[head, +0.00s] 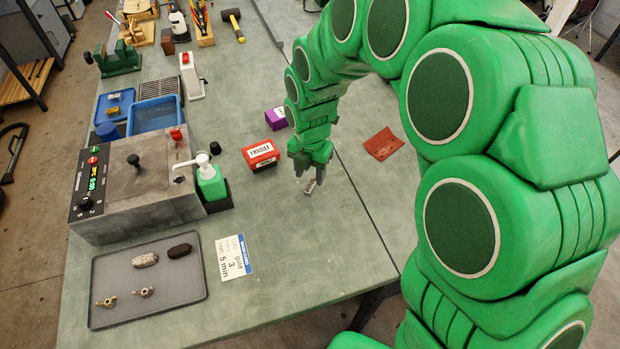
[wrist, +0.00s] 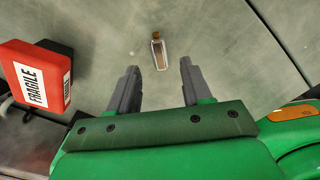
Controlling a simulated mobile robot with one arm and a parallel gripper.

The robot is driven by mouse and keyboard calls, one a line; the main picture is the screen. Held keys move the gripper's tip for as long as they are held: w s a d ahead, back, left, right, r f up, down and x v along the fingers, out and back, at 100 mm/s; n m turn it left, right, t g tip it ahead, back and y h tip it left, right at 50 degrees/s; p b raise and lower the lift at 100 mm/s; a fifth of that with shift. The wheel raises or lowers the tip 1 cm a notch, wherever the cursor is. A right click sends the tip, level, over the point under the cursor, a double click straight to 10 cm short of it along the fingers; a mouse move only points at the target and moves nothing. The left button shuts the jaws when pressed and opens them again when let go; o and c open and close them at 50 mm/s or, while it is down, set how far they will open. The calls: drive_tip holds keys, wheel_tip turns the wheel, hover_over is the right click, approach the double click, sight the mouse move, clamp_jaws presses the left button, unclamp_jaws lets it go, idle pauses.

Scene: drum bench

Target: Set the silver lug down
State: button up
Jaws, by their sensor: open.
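The silver lug (wrist: 159,54) is a small, shiny, elongated piece with a brownish end. It lies on the green-grey bench top, just beyond my fingertips in the wrist view. In the head view the lug (head: 311,186) shows small, just below my gripper (head: 308,172). My gripper (wrist: 160,68) is open, with its two grey fingers spread wide and nothing between them. The lug looks apart from both fingers. The gap between fingertips and bench is hard to judge.
A red FRAGILE box (head: 261,156) stands left of my gripper, with a purple box (head: 276,118) behind it. A red cloth-like piece (head: 383,144) lies to the right. A grey tray (head: 190,292) holds several small parts near a control-panel machine (head: 130,185).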

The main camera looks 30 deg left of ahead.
sight(310, 185)
wheel_tip(310, 185, up, 8)
idle(0.4)
